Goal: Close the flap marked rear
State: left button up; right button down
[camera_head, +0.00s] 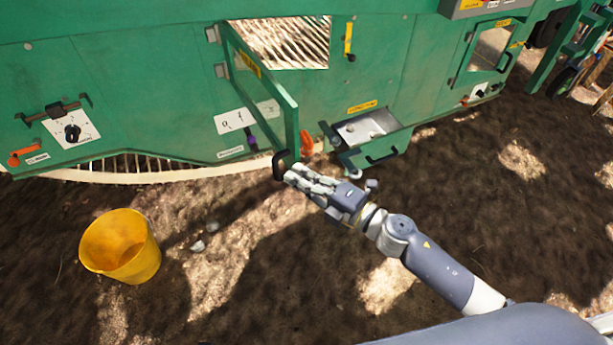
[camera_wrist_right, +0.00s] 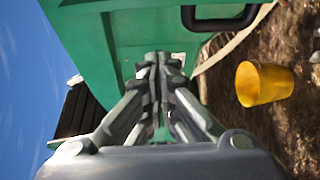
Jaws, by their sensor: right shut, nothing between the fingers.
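A green flap (camera_head: 262,95) stands open, swung out from its left-side hinges on the green machine wall. It bears a yellow label (camera_head: 250,65) too small to read, so I cannot confirm that it is the rear one. Its dark handle (camera_head: 281,166) is at the lower outer corner. My right gripper (camera_head: 291,174) is shut and empty, its fingertips close beside that handle; contact cannot be told. In the right wrist view the shut fingers (camera_wrist_right: 160,62) point at a green panel (camera_wrist_right: 140,35), with a black handle (camera_wrist_right: 222,23) to their right. My left gripper is out of view.
An opening (camera_head: 285,40) with slats lies behind the flap. A pulled-out green drawer (camera_head: 377,143) juts from the wall to the gripper's right. A second hatch (camera_head: 490,48) is farther right. A yellow bucket (camera_head: 120,247) stands on bare soil at lower left.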

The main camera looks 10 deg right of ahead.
aim_at(293, 155)
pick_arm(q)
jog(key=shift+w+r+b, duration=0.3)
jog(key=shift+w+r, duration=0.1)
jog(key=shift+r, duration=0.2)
pick_arm(e)
jog(key=shift+w+a, duration=0.2)
jog(key=shift+w, duration=1.5)
jog(key=shift+w+a, duration=0.2)
jog(key=shift+w, duration=1.5)
jog(key=shift+d, duration=0.15)
